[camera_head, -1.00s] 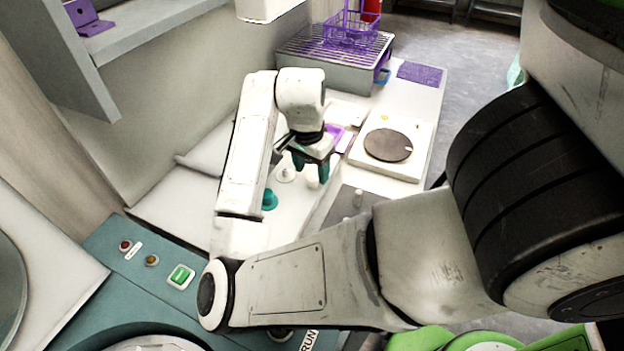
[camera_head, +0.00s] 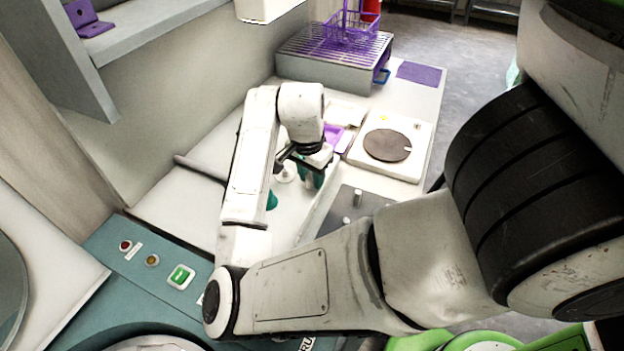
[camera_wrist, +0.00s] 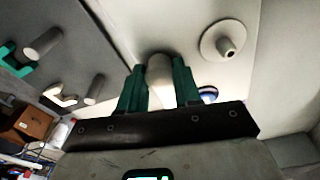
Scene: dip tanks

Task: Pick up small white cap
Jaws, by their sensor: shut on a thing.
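My gripper (camera_wrist: 160,88) has its two teal fingers closed on both sides of a small white cap (camera_wrist: 160,72) in the wrist view. The cap is a pale rounded piece, partly hidden by the fingers. In the head view my gripper (camera_head: 312,176) points down over the pale worktop, and the cap is mostly hidden there. I cannot tell whether the cap touches the surface.
A white disc with a raised knob (camera_wrist: 230,42) stands beside my gripper, also in the head view (camera_head: 285,173). A teal piece (camera_head: 271,200) is nearby. A grey plate with pegs (camera_head: 356,200) lies right, a white hotplate (camera_head: 388,145) beyond.

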